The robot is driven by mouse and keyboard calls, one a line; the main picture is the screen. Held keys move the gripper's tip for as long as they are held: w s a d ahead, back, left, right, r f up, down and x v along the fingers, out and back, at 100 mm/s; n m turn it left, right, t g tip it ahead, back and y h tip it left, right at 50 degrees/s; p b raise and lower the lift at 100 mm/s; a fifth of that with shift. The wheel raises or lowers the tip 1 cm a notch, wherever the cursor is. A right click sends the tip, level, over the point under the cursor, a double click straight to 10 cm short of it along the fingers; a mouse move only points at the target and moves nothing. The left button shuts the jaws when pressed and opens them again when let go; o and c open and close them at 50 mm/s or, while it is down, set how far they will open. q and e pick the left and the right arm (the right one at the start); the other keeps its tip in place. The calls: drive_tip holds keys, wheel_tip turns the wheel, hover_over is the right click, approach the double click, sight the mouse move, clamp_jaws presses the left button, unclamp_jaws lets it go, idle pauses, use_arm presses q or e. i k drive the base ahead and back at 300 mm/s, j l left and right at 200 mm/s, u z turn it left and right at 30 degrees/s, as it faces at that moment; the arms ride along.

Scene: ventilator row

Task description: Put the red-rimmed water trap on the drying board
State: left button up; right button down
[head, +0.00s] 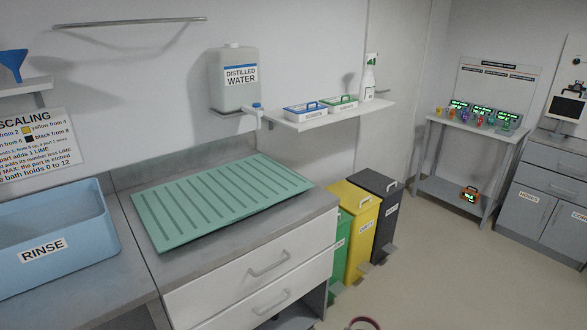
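The green, ribbed drying board (220,203) lies flat and empty on the grey counter beside the rinse basin. At the bottom edge of the head view a round thing with a red rim (363,320) shows, likely the red-rimmed water trap. Most of it is cut off by the frame, so I cannot tell what holds or carries it. Neither of my grippers is in view.
A blue RINSE basin (48,243) stands left of the board. Green, yellow (356,220) and dark bins stand right of the counter. A wall shelf (330,117) holds trays and a spray bottle. A table with several small devices (482,113) stands far right. The floor between is clear.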

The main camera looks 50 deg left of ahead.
sight(248, 193)
drive_tip(key=i+u, duration=0.25)
drive_tip(key=i, duration=0.2)
drive_tip(key=i+u, duration=0.2)
drive_tip(key=i, duration=0.2)
drive_tip(key=i+l+u, duration=0.25)
drive_tip(key=i, duration=0.2)
drive_tip(key=i+l+u, duration=0.25)
drive_tip(key=i, duration=0.15)
drive_tip(key=i+j+u, duration=0.1)
drive_tip(key=i+u, duration=0.45)
drive_tip(key=u, duration=0.25)
drive_tip(key=i+l+u, duration=0.1)
drive_tip(key=i+u, duration=0.3)
drive_tip(key=i+l+u, duration=0.15)
drive_tip(key=u, duration=0.25)
drive_tip(key=i+l+u, duration=0.25)
drive_tip(key=u, duration=0.2)
